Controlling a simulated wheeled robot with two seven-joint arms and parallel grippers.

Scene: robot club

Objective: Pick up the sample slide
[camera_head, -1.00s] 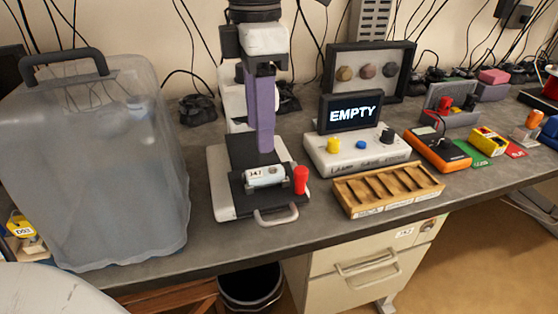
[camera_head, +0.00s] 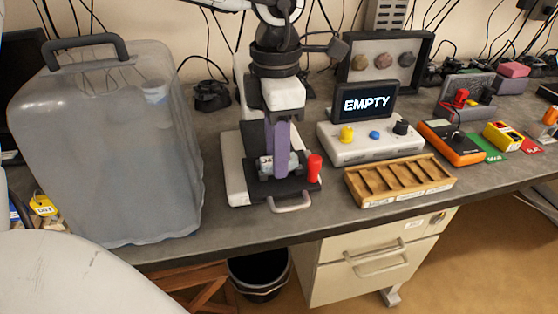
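The sample slide (camera_head: 265,163) is a small pale piece with a dark printed label. It lies on the black stage of a white-based stand (camera_head: 238,190), which has a red knob (camera_head: 314,167) at its right and a grey handle in front. My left gripper (camera_head: 281,174) points straight down with purple fingers, its tips low at the slide. The fingers hide the slide's middle; I cannot tell whether they touch it or how far apart they are. My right gripper is not in view.
A large translucent bin (camera_head: 110,160) with a dark handle stands at the left. To the right are a console (camera_head: 370,142) whose screen reads EMPTY and a wooden slotted rack (camera_head: 400,182). An orange device (camera_head: 450,143) and other items stand farther right.

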